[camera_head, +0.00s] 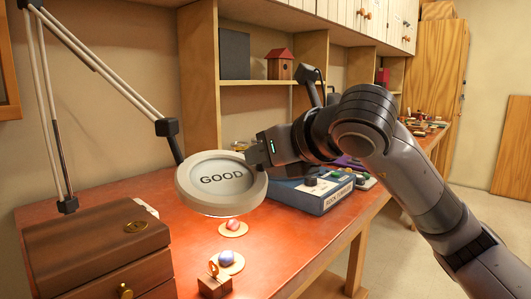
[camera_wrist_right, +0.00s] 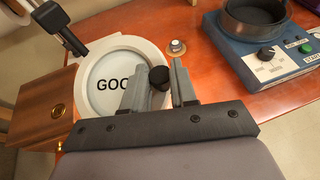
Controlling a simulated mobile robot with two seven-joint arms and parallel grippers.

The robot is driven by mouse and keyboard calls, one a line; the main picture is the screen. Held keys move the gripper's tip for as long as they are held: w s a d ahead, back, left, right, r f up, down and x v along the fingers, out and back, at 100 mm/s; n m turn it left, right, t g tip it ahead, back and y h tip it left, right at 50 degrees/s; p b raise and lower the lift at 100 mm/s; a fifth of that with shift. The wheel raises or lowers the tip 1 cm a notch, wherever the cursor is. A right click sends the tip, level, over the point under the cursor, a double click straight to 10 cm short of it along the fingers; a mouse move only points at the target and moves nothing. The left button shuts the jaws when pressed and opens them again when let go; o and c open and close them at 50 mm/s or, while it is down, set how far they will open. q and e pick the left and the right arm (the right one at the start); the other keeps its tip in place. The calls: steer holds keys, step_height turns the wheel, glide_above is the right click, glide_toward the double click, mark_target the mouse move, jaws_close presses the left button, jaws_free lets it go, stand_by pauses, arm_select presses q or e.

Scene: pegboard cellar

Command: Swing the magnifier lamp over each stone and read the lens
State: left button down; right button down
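The magnifier lamp (camera_head: 188,192) has a round pale head on a jointed arm. Its lens (camera_head: 221,179) reads "GOOD"; the lettering also shows, partly covered, in the wrist view (camera_wrist_right: 104,84). My right gripper (camera_head: 258,152) is at the head's right rim. In the wrist view its fingers (camera_wrist_right: 161,88) close around a dark knob (camera_wrist_right: 159,76) at that rim. A reddish stone (camera_head: 233,224) sits on a tan disc just below the head. A bluish-purple stone (camera_head: 226,257) sits on another disc nearer the front. Anything directly under the head is hidden. My left gripper is out of view.
A wooden chest (camera_head: 85,245) stands at the left. A small wooden block with a brass ring (camera_head: 214,284) is near the front edge. A blue rock tumbler (camera_head: 310,193) stands right of the lamp, behind my arm. The red tabletop (camera_head: 285,240) is clear at front right.

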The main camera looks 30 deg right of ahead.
steer(key=c, duration=0.9)
jaws_free()
steer(key=shift+s, duration=0.1)
steer(key=v, duration=0.7)
